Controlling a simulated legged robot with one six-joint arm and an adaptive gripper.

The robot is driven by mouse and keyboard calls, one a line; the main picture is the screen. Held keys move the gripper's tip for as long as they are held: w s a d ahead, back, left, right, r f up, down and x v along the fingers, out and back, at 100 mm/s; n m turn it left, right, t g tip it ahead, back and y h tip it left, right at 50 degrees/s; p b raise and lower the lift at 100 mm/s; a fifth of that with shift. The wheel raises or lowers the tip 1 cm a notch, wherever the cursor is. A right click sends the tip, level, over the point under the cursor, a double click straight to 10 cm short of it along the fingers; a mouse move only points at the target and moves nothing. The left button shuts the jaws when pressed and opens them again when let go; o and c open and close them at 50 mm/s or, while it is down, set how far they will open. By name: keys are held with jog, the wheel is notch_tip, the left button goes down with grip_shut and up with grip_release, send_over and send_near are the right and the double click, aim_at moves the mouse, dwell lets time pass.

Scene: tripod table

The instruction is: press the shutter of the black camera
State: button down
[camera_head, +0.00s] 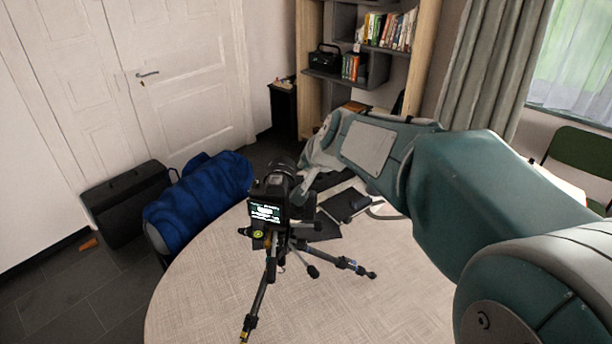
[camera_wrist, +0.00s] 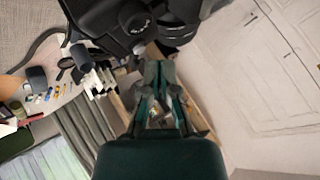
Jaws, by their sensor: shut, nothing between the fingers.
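The black camera (camera_head: 268,200) stands on a small black tripod (camera_head: 264,290) on the round table, its lit screen facing me. In the wrist view the camera (camera_wrist: 98,18) fills the upper part, with a round dial and the dark lens barrel showing. My gripper (camera_wrist: 158,66) is shut and empty, its fingertips just below the camera in that picture. I cannot tell whether they touch it. In the head view my arm reaches in from the right, and its end is just right of the camera, partly hidden. I cannot make out the shutter button for sure.
The light round table (camera_head: 390,305) is clear at the front. Dark flat items (camera_head: 345,204) lie behind the tripod. A blue jacket (camera_head: 200,198) hangs over a chair at the left, beside a black case (camera_head: 125,203). A bookshelf (camera_head: 308,90) stands at the back.

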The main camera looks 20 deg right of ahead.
jog(key=shift+f, duration=0.1)
jog(key=shift+f, duration=0.25)
jog(key=shift+d+f, duration=0.1)
jog(key=shift+f, duration=0.2)
dwell(0.6)
jog(key=shift+r, duration=0.7)
jog(key=shift+r, duration=2.55)
